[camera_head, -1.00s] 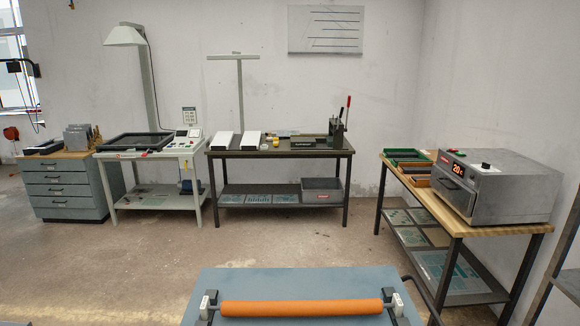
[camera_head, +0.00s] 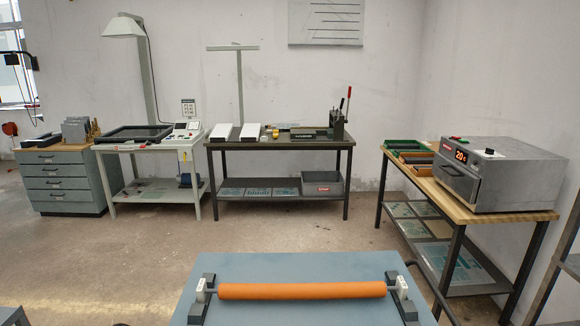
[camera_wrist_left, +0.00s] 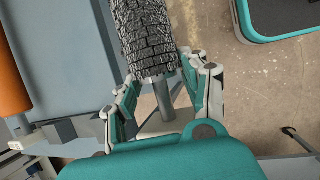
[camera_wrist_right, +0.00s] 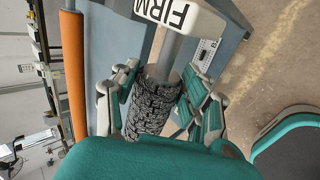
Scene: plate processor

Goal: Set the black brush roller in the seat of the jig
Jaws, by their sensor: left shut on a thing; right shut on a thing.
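The black brush roller, dark and bristly with a metal shaft, shows in the left wrist view (camera_wrist_left: 145,38) and in the right wrist view (camera_wrist_right: 150,105). In the head view, neither gripper nor the black roller shows. The jig's seat cannot be made out clearly.
An orange roller (camera_head: 302,291) lies across dark end supports with white blocks (camera_head: 201,290) on the blue-grey bench (camera_head: 300,265) before me. Beyond open floor stand a dark worktable (camera_head: 280,146), a white machine (camera_head: 140,145) and a side table with an oven (camera_head: 500,182).

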